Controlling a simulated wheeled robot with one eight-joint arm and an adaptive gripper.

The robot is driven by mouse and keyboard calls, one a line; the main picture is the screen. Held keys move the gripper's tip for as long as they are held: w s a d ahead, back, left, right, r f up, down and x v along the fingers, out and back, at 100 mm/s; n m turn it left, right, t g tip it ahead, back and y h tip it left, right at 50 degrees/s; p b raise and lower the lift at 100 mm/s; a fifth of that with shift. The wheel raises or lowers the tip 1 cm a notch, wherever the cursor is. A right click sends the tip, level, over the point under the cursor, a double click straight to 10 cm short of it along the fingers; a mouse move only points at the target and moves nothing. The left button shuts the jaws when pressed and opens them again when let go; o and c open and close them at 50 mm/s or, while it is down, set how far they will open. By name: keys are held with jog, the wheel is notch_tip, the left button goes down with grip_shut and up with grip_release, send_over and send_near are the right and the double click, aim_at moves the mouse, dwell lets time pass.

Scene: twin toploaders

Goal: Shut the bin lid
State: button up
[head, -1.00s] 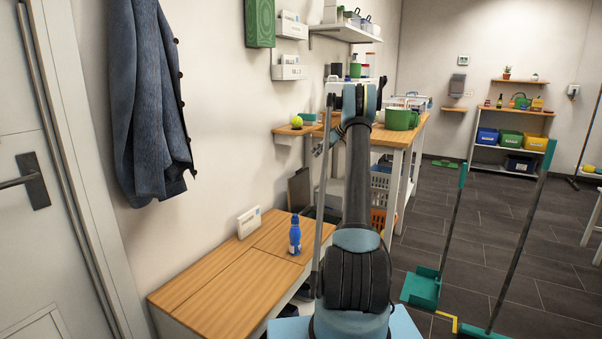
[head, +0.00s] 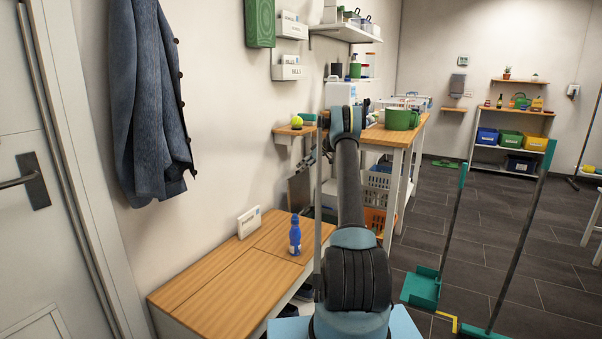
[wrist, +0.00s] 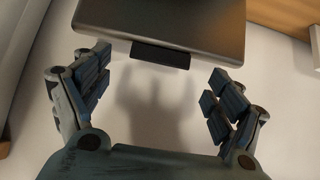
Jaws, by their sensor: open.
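The bin lid looks to be a dark grey panel (wrist: 165,22) with a black tab on its near edge, at the top of the wrist view. In the head view a dark upright panel (head: 299,190), likely the same lid, stands past the bench by the wall. The bin's body cannot be made out clearly. My gripper (wrist: 160,68) is open and empty, its fingers spread either side of the tab, apart from it. In the head view my gripper is small and partly hidden by my arm, near the panel's upper part.
A wooden bench (head: 215,293) with a blue bottle (head: 295,236) and a small white sign (head: 249,222) runs along the left wall. A teal dustpan (head: 422,289) and broom are on the right.

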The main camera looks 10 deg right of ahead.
jog(key=x, duration=0.4)
jog(key=c, duration=1.5)
jog(key=shift+a, duration=0.15)
